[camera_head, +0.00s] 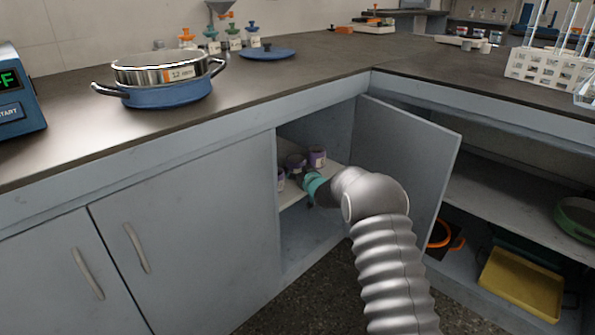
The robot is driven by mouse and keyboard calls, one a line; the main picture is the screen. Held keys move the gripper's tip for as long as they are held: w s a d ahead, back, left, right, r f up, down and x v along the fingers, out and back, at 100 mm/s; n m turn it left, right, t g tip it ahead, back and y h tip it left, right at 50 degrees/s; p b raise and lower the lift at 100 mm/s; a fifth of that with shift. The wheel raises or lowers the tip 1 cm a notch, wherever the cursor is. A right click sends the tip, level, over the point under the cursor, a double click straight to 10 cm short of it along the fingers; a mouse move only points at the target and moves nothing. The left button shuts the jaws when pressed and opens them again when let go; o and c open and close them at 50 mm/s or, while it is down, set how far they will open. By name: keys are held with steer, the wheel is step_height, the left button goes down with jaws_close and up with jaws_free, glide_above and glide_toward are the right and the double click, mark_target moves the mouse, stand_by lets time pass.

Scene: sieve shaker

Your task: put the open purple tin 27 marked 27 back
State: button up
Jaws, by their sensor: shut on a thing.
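My gripper (297,173) reaches through the open cabinet doorway, over the inner shelf (292,198). It is shut on a purple tin (295,161), which appears to be the middle one of three; my wrist with its teal band partly hides the hold. A second purple tin (317,155) stands on the shelf to the right and behind. A third purple tin (281,181) shows at the left, partly cut off by the cabinet's front edge. The marks on the tins are too small to read. I cannot tell whether the held tin touches the shelf.
The cabinet door (405,165) stands open to the right of my arm. The worktop (300,80) overhangs the doorway. A blue pan (168,92) holding a steel sieve stands on it, beside a blue device (18,95). A yellow tray (522,282) lies in the open shelving at right.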

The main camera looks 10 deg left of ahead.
steer(key=shift+f, duration=0.2)
steer(key=o, duration=1.2)
steer(key=shift+r, duration=0.1)
